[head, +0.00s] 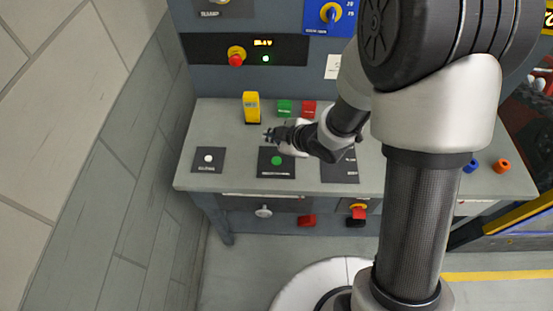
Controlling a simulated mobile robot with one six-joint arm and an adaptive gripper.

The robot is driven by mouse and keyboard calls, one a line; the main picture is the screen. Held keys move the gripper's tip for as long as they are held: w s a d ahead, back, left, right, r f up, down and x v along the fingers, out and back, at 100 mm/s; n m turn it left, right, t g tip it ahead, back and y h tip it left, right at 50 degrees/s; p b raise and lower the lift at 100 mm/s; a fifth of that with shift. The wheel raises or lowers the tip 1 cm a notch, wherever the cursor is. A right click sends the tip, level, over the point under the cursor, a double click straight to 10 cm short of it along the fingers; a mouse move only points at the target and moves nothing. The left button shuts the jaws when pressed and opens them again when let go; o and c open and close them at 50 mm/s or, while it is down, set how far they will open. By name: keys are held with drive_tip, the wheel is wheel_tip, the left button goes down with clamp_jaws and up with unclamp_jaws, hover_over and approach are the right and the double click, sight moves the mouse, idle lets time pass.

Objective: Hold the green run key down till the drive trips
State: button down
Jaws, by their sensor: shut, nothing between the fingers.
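The green run key (277,160) is a round green button on a dark square plate on the grey bench top. My gripper (268,135) is shut and empty. Its fingertips show just above and behind the key in the picture, pointing left. The key's top is uncovered in this view and my gripper appears apart from it, though its height above the bench is hard to tell. A lit yellow display (263,43) with a green lamp (266,59) shows on the panel behind; its text is too small to read surely.
A white button (208,158) sits on a plate to the left. A red emergency button (236,59) is on the panel. Blue and orange (502,166) pieces lie right.

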sight(275, 163)
drive_tip(key=shift+f+b, duration=3.65)
drive_tip(key=shift+f, duration=0.65)
drive_tip(key=shift+f+b, duration=0.4)
drive_tip(key=shift+b, duration=0.1)
drive_tip(key=shift+f, duration=0.5)
idle(1.7)
drive_tip(key=shift+r+p, duration=0.55)
drive_tip(key=shift+r, duration=0.4)
drive_tip(key=shift+r, duration=0.1)
